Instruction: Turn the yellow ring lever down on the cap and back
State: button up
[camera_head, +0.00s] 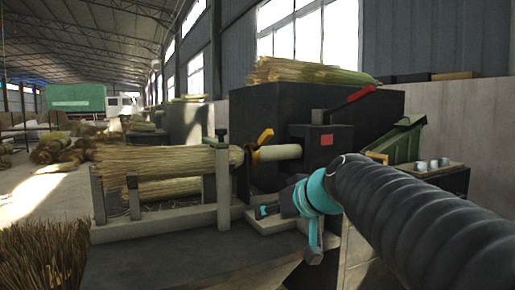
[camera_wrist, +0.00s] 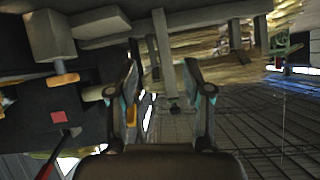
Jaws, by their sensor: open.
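The yellow ring lever (camera_head: 264,138) stands up beside the left end of the cream roller (camera_head: 280,152), next to the bound end of the broom bundle (camera_head: 170,160). In the wrist view, a yellow-orange piece (camera_wrist: 132,115) shows partly behind my left finger, near the roller (camera_wrist: 95,92); it looks like the lever. I cannot clearly make out the cap. My gripper (camera_wrist: 163,85) is open, with nothing between its fingers. In the head view it is low in front of the machine, below and apart from the lever.
Grey posts (camera_head: 222,180) hold the bundle on the bench. Loose bristles (camera_head: 45,255) are at the lower left. A green tray (camera_head: 402,140) is at the right.

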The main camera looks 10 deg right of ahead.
jog(key=w+d+r+t+y+b, duration=0.1)
jog(key=w+d+r+t+b, duration=0.15)
jog(key=w+r, duration=0.5)
jog(key=n+t+b, duration=0.1)
jog(key=t, duration=0.3)
send_near(270, 136)
jog(key=x, duration=1.1)
jog(key=shift+w+a+p, duration=0.1)
jog(key=shift+w+p, duration=0.1)
jog(key=shift+p, duration=0.1)
jog(key=shift+w+a, duration=0.2)
jog(key=shift+w, duration=0.45)
grip_shut()
